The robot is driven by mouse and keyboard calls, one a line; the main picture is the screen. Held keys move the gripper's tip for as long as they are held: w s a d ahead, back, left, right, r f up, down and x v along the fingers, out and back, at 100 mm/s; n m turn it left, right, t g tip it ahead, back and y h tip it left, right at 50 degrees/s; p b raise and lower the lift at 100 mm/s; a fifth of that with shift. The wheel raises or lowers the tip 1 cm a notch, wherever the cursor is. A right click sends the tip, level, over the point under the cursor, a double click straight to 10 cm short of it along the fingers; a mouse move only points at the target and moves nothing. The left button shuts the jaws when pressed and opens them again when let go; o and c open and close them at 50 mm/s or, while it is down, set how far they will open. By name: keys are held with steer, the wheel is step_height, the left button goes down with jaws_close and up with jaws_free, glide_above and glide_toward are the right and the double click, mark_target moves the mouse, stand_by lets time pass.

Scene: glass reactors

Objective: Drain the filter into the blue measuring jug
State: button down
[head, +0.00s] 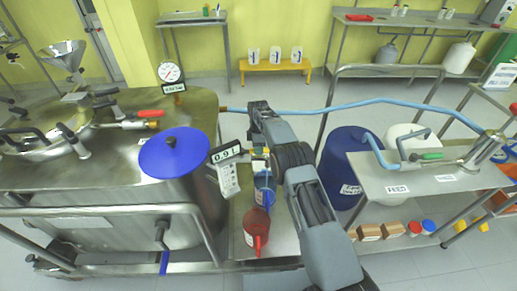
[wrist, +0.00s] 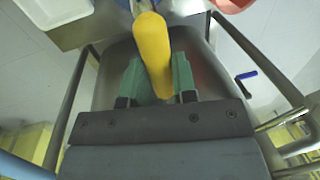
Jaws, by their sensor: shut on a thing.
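The blue measuring jug (head: 264,190) stands on the low metal stand, below my arm in the head view. My gripper (wrist: 157,80) has green fingers, one on each side of a yellow handle-like piece (wrist: 151,45), and is shut on it. The yellow piece leans up-left in the wrist view; its far end meets something blue at the top edge, and I cannot tell what it belongs to. In the head view my arm partly covers this spot. A steel vessel with a blue lid (head: 174,153) stands to the left; I cannot tell whether it is the filter.
A red jug (head: 255,230) stands in front of the blue jug. A display reading 0.9 (head: 226,153) stands beside the vessel. A blue hose (head: 340,107) crosses behind my arm. A blue drum (head: 343,165) and a steel bench (head: 405,180) stand right.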

steer(key=c, duration=0.9)
jaws_free()
steer(key=r+p, duration=0.3)
steer(key=r, duration=0.1)
steer(key=w+r+p, duration=0.1)
steer(key=r+p, duration=0.3)
steer(key=r, duration=0.1)
steer(key=w+r+p, duration=0.1)
steer(key=r+p, duration=0.3)
steer(key=shift+r, duration=0.35)
